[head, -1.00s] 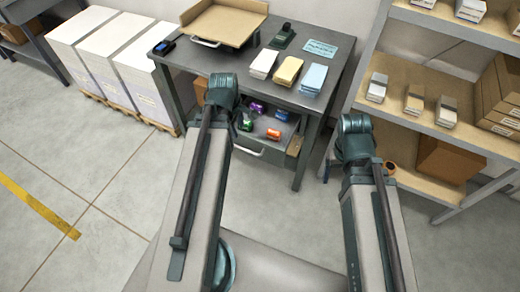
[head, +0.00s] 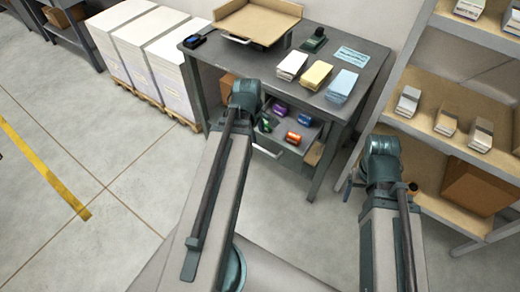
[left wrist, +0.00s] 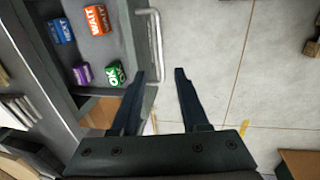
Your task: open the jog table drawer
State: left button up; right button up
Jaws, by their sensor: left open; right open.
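The jog table (head: 225,58) is dark grey, with a drawer (head: 285,148) standing pulled out below its top. The drawer holds several coloured blocks. In the left wrist view, the drawer (left wrist: 95,55) shows an orange WAIT block (left wrist: 97,20), a green OK block (left wrist: 115,74), and blue and purple ones. Its pale bar handle (left wrist: 157,45) is on the front. My left gripper (left wrist: 160,73) is open and empty. The handle's lower end appears between its fingertips; depth and contact are unclear. In the head view, my left arm (head: 215,190) hides part of the drawer. My right gripper's fingers are hidden beyond my right wrist (head: 382,165).
The tabletop carries a cardboard tray (head: 258,22) and paper stacks (head: 315,75). White stacks on pallets (head: 150,55) stand left of the table. A shelf (head: 440,135) with cartons stands at right. The floor (head: 110,160) at left is clear.

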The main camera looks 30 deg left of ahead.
aim_at(260, 148)
pick_arm(q)
jog(key=f+b, duration=0.2)
jog(key=f, duration=0.1)
jog(key=w+f+b, duration=0.1)
jog(key=f+b, duration=0.5)
jog(key=shift+w, duration=0.4)
jog(key=shift+c, duration=0.3)
grip_shut()
dwell(0.7)
